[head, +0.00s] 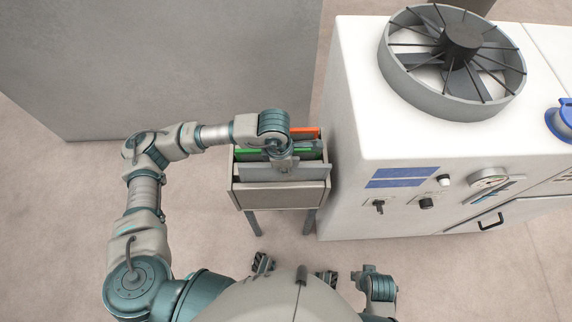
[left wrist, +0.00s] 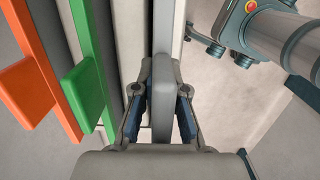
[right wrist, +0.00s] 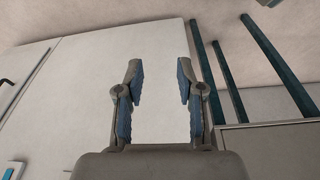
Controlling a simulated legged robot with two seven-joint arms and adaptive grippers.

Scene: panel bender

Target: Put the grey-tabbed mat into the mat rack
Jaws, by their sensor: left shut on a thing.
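The mat rack (head: 280,196) is a grey box on legs beside the white machine. The grey-tabbed mat (head: 300,173) is an upright grey panel at the front of the rack, its upper part showing above the front wall. Its lower edge is hidden. My left gripper (head: 284,165) is over the rack, shut on the grey tab (left wrist: 162,100), which sits between both fingers in the left wrist view. My right gripper (right wrist: 160,80) is open and empty in the right wrist view, low in front of a pale panel.
A green-tabbed mat (head: 310,152) and an orange-tabbed mat (head: 305,133) stand behind the grey one in the rack. The white machine (head: 400,140) with a fan (head: 450,60) stands close on the right. A grey wall block (head: 170,60) is behind. The floor at left is clear.

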